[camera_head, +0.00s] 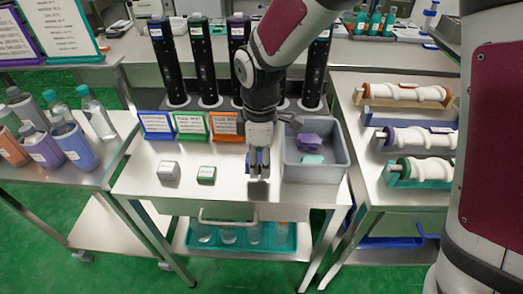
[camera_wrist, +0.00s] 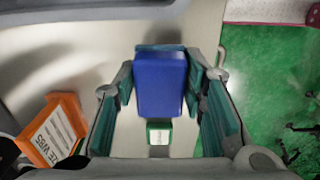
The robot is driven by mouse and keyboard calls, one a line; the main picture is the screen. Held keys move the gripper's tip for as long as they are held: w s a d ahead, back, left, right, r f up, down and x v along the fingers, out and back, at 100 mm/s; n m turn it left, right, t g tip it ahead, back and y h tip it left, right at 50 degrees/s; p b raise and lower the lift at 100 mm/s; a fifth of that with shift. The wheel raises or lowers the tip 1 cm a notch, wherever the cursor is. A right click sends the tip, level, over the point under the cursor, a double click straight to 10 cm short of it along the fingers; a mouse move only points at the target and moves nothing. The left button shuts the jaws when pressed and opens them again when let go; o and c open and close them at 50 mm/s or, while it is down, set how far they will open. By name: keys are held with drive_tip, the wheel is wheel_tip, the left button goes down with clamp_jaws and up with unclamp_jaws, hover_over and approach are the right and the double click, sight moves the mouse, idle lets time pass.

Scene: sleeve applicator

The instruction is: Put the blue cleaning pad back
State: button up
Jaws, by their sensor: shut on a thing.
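My gripper (camera_head: 258,168) points down over the middle table, just left of the grey bin. It is shut on the blue cleaning pad (camera_wrist: 160,85), which sits between the teal-lined fingers in the wrist view. In the head view only a little of the blue pad shows between the fingers. The gap between pad and table is hard to judge. The grey bin (camera_head: 318,174) holds a purple pad (camera_head: 308,141) and a teal pad (camera_head: 312,159). A grey block (camera_head: 169,171) and a green block (camera_head: 206,175) stand on the table to the left.
Blue (camera_head: 157,124), green (camera_head: 190,124) and orange (camera_head: 226,124) signs stand behind the blocks, before tall dark cylinders. Bottles stand on the left table. White rollers on coloured stands fill the right table. Bare tabletop lies between the green block and my gripper.

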drive_tip(key=shift+w+d, duration=0.1)
drive_tip(key=shift+w, duration=0.15)
drive_tip(key=shift+f, duration=1.8)
drive_tip(key=shift+f, duration=0.1)
drive_tip(key=o, duration=1.1)
wheel_tip(320, 180, up, 12)
drive_tip(key=shift+f+p, duration=0.1)
drive_tip(key=shift+p, duration=0.25)
drive_tip(key=shift+r, duration=0.25)
